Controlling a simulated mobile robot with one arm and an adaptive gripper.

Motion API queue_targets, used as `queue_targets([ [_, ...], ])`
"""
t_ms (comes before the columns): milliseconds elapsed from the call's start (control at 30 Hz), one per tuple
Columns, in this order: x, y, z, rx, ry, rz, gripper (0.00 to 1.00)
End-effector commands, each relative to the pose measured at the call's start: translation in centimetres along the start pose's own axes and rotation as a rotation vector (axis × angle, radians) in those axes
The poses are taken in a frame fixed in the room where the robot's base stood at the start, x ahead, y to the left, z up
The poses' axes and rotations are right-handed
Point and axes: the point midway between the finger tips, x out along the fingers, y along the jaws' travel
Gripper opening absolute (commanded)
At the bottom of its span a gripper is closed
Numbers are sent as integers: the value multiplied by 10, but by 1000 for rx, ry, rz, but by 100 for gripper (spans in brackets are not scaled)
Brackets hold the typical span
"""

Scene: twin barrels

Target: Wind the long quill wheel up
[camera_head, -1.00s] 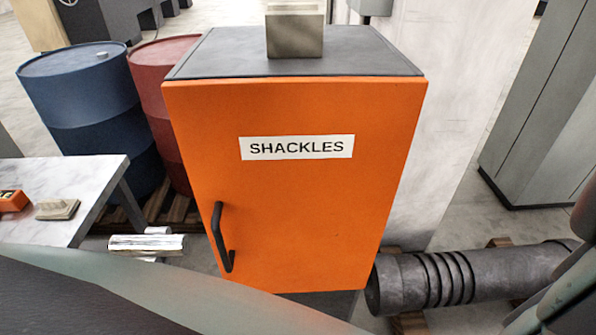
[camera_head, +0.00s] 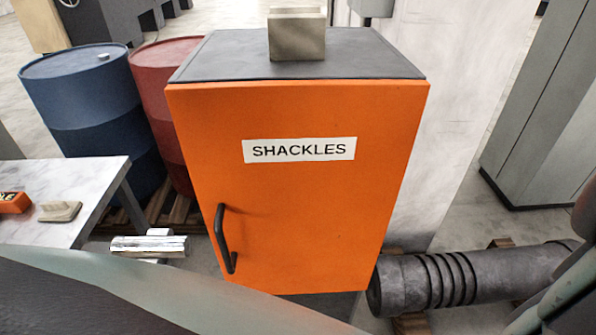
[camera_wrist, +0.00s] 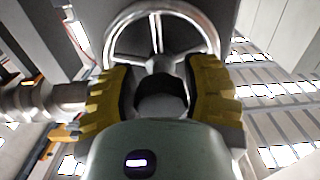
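A bright metal handwheel (camera_wrist: 163,18) with spokes and a central hub shows at the top of the wrist view, in front of a dark grey body. I cannot tell whether it is the long quill wheel. My gripper (camera_wrist: 157,75) has yellow ridged fingers spread wide, facing the wheel. A grey and dark rounded shape shows between them; I cannot tell whether it touches them. The wheel's rim lies beyond the fingertips. My gripper is not in the head view.
An orange cabinet (camera_head: 300,215) labelled SHACKLES fills the middle of the head view. Blue (camera_head: 85,95) and red (camera_head: 165,75) barrels stand left of it. A pale table (camera_head: 90,180) is at left. A ribbed dark cylinder (camera_head: 480,280) lies at right.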

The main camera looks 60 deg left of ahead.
Motion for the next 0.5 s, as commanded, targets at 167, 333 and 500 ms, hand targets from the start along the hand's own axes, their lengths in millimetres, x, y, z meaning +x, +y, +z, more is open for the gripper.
queue_targets([
  [167,0,0,-1,0,1,0,66],
  [333,1,0,-1,1,1,0,75],
  [500,0,0,-1,1,1,0,75],
])
